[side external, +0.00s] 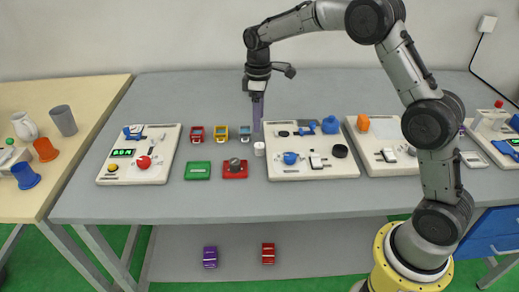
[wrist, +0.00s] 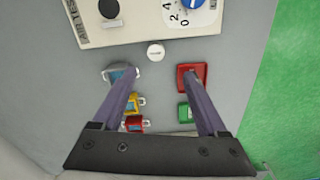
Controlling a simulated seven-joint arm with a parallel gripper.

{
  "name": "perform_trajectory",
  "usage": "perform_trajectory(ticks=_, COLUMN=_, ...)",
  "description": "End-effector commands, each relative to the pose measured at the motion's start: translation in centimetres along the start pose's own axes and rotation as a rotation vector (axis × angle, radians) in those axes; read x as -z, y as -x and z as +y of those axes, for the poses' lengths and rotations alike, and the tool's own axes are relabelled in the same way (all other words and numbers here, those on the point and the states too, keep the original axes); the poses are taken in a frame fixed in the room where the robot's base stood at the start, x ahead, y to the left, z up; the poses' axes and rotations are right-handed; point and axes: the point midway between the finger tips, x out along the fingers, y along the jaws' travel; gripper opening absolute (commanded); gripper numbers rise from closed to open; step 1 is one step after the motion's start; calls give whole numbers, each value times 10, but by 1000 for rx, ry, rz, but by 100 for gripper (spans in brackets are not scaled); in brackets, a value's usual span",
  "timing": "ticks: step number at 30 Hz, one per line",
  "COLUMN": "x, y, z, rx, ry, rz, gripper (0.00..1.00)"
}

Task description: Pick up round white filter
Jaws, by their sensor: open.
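The round white filter (side external: 259,149) is a small white cylinder standing on the grey table, at the left edge of a white test panel. In the wrist view the filter (wrist: 155,52) shows as a white disc with a small mark on top, just beyond the fingertips and roughly midway between them. My gripper (side external: 257,128) points down above the table close to the filter. In the wrist view my gripper (wrist: 159,76) has its two purple fingers wide apart, with nothing between them. I cannot tell the exact height of the fingertips above the filter.
The white panel (side external: 335,172) with a blue dial lies right of the filter. A red tray (side external: 235,175) and a green tray (side external: 197,176) lie left. Red, yellow and blue small boxes (side external: 221,134) stand behind them. Another panel (side external: 115,172) is further left. Bare table lies in front.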

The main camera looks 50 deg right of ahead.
Motion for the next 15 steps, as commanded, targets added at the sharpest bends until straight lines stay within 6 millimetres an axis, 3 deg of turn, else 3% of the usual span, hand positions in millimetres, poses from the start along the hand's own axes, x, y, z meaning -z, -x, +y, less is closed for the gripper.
perform_trajectory(ticks=6, x=0, y=-37, z=0, rx=1, ry=0, rz=-1, gripper=76)
perform_trajectory(ticks=15, x=-1, y=-60, z=3, rx=1, ry=-1, rz=-2, gripper=76)
